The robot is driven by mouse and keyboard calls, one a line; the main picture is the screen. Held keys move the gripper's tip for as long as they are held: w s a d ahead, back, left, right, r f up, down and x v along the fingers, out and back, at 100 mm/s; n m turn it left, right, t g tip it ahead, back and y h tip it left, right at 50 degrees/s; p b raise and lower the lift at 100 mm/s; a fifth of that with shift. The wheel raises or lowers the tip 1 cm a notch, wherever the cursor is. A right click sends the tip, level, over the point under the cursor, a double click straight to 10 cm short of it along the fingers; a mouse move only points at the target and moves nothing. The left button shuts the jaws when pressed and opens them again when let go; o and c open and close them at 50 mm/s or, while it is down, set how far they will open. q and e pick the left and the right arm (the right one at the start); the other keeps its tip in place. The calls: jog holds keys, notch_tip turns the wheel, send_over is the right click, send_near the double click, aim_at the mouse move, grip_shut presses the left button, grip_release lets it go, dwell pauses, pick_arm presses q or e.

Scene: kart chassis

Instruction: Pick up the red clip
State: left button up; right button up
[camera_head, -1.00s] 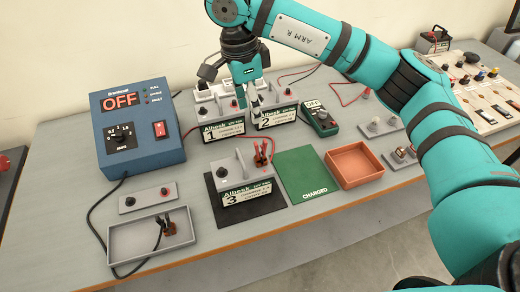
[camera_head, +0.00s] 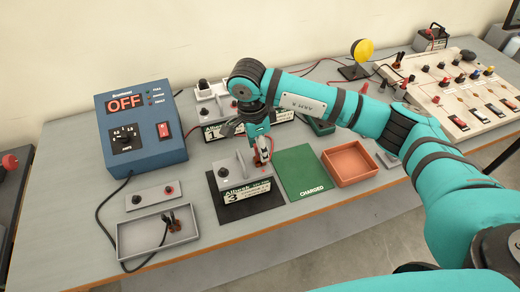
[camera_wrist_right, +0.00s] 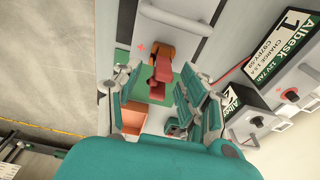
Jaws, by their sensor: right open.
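The red clip (camera_wrist_right: 165,76) shows in the right wrist view between the two spread fingers of my right gripper (camera_wrist_right: 163,95). In the head view, my right gripper (camera_head: 263,152) points down over the right end of battery 3 (camera_head: 246,190), where the clip stands. There the fingers hide most of the clip. My right gripper is open around the clip; whether a finger touches it I cannot tell. My left gripper is not in view.
Battery 3 stands on a black mat (camera_head: 232,212). Right of it lie a green CHARGED mat (camera_head: 305,170) and an orange tray (camera_head: 351,164). The blue charger (camera_head: 140,130), reading OFF, and a grey tray with a dark clip (camera_head: 170,220) are at left. More batteries stand behind.

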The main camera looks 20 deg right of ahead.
grip_shut()
dwell(0.5)
jog(key=shift+w+r+b, duration=0.1)
jog(key=shift+r+b, duration=0.45)
jog(key=shift+r, duration=0.05)
notch_tip(320, 180, up, 2)
jog(key=shift+a+r+b, duration=0.1)
jog(key=shift+b, duration=0.7)
jog(key=s+a+b, duration=0.2)
jog(key=s+a, duration=0.1)
jog(key=s, duration=0.4)
jog(key=s+a+r+b, duration=0.1)
jog(key=s+a+b, duration=0.1)
jog(key=s, duration=0.6)
jog(key=shift+a+r, duration=0.25)
jog(key=shift+a, duration=0.25)
